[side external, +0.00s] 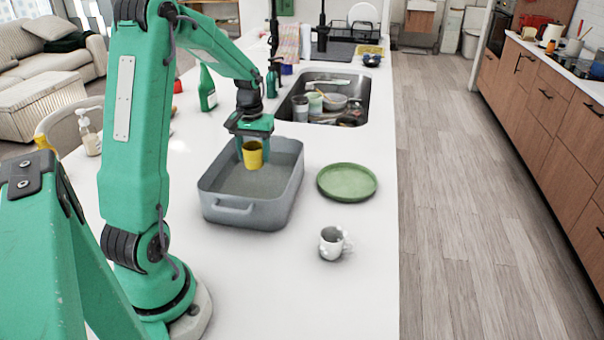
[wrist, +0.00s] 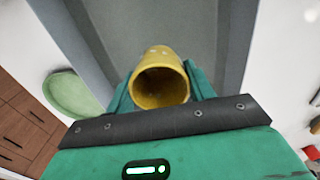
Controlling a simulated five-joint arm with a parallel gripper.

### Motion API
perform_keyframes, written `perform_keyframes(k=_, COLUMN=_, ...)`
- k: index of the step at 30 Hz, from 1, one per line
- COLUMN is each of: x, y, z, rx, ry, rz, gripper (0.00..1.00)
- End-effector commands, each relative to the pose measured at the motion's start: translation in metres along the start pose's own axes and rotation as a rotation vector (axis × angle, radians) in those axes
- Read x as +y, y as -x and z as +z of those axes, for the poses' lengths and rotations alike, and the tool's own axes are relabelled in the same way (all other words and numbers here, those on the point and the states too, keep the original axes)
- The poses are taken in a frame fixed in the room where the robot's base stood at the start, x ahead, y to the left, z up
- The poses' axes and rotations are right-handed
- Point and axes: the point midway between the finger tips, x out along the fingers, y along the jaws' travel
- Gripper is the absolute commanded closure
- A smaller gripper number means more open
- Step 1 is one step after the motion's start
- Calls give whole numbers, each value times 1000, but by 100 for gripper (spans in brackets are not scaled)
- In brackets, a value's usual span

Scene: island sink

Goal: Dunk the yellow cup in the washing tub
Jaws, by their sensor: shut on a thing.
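The yellow cup (side external: 253,155) is held in my gripper (side external: 252,148) over the grey washing tub (side external: 232,209). My gripper is shut on the cup. In the side view the cup appears within the tub's rim, in its far half; I cannot tell exactly how high it is above the tub's bottom. In the wrist view the cup (wrist: 160,82) sits between the green fingers (wrist: 160,90) with its open mouth toward the camera. The grey tub (wrist: 95,50) lies beyond it.
A green plate (side external: 347,182) lies right of the tub, with a white patterned mug (side external: 332,243) in front. A sink (side external: 325,98) with dishes is behind. Green bottle (side external: 207,90) and soap dispenser (side external: 88,133) stand left.

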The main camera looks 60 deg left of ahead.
Motion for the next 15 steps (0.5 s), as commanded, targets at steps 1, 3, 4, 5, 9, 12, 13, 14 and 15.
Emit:
perform_keyframes(k=1, x=0, y=4, z=-1, rx=3, ry=0, rz=0, gripper=71)
perform_keyframes(k=3, x=0, y=8, z=-1, rx=3, ry=0, rz=0, gripper=71)
perform_keyframes(k=4, x=0, y=10, z=-1, rx=3, ry=0, rz=0, gripper=71)
perform_keyframes(k=5, x=0, y=11, z=-1, rx=3, ry=0, rz=0, gripper=71)
perform_keyframes(k=9, x=0, y=19, z=-1, rx=2, ry=0, rz=0, gripper=71)
perform_keyframes(k=12, x=0, y=24, z=0, rx=3, ry=0, rz=0, gripper=71)
perform_keyframes(k=13, x=0, y=26, z=0, rx=3, ry=0, rz=0, gripper=71)
perform_keyframes(k=14, x=0, y=28, z=-1, rx=3, ry=0, rz=0, gripper=71)
perform_keyframes(k=15, x=0, y=30, z=-1, rx=3, ry=0, rz=0, gripper=71)
